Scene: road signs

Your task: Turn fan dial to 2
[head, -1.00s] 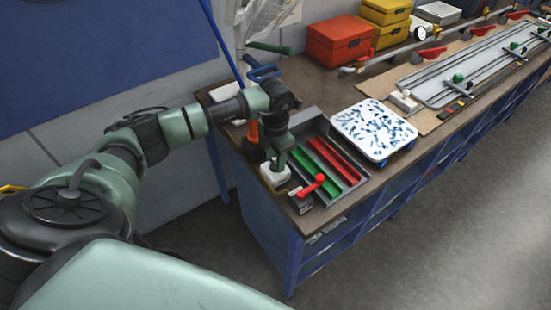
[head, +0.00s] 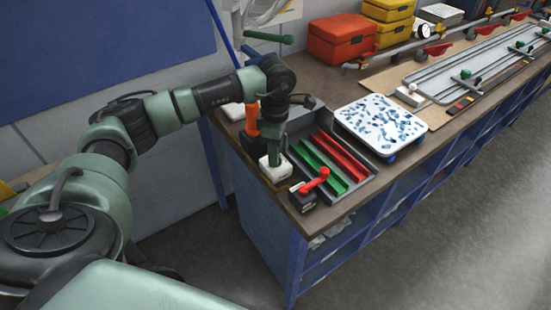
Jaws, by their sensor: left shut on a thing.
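A small white box (head: 276,172) stands at the near left corner of the workbench. My left gripper (head: 275,158) points straight down onto its top and is shut on a small part there, which looks like the dial. The fingers hide the dial, so its setting and any numbers cannot be read. I cannot make out a fan. My right gripper is not in view.
A red-handled lever on a dark block (head: 304,198) is just right of the white box. A grey tray (head: 362,186) with green and red channels lies behind it. An orange-handled tool (head: 252,120) stands to the left. A speckled white platform (head: 380,122) is farther right.

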